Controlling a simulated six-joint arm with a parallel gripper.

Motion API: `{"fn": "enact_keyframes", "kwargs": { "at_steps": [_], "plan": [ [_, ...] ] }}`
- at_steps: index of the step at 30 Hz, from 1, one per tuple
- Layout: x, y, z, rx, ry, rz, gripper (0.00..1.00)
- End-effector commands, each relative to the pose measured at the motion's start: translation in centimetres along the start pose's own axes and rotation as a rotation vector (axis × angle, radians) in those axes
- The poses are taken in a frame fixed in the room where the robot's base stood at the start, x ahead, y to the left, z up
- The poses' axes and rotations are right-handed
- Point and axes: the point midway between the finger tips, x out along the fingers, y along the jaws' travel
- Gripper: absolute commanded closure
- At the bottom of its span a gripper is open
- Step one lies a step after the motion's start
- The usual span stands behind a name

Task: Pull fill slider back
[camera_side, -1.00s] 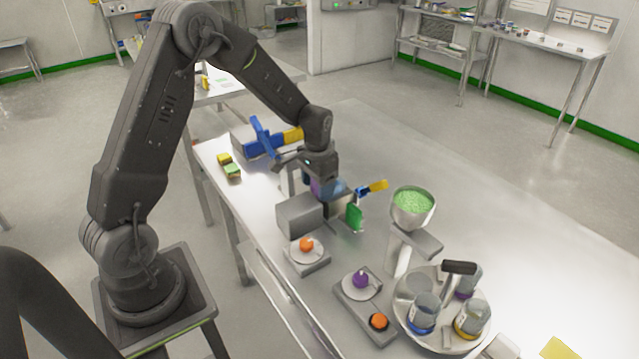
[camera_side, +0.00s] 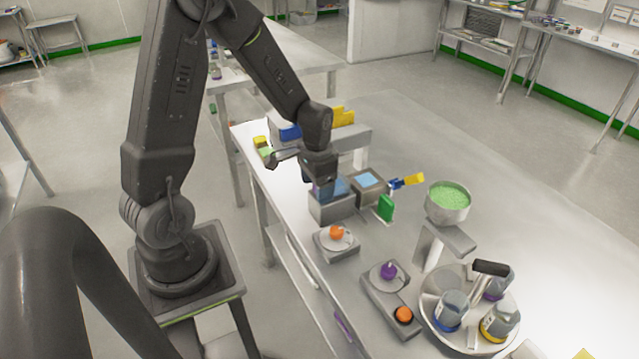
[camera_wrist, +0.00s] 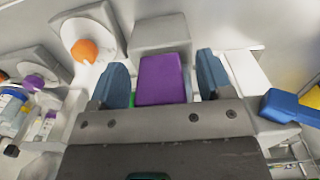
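A purple block (camera_wrist: 163,80), which looks like the slider's handle, stands between the two blue-grey fingers of my gripper (camera_wrist: 162,78) in the wrist view. A narrow gap shows on each side of it, so the fingers look open around it. In the side view my gripper (camera_side: 322,190) points down over a grey box (camera_side: 332,207). Purple shows between its fingers there too, but the fingers partly hide it. A dark grey housing with a light blue top (camera_side: 368,180) is just right of my gripper. A green flap (camera_side: 386,208) is at its front.
A blue and yellow handle (camera_side: 407,181) sticks out right of the housing. An orange knob (camera_side: 337,232), a purple knob (camera_side: 388,269) and an orange button (camera_side: 403,315) stand nearer. A funnel of green granules (camera_side: 448,197) and a round tray (camera_side: 433,320) of jars are at right.

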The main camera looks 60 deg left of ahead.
Motion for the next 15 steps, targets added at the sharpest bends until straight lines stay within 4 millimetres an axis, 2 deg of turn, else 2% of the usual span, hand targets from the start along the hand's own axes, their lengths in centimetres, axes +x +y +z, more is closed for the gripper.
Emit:
{"fn": "enact_keyframes", "kwargs": {
  "at_steps": [8, 11, 15],
  "plan": [
    [-0.4, 0.0, -0.2, 0.000, 0.004, -0.001, 0.28],
    [-1.6, 0.0, -0.2, 0.000, 0.008, -0.002, 0.28],
    [-4.5, 0.0, -0.3, 0.000, 0.011, -0.003, 0.28]
  ]
}}
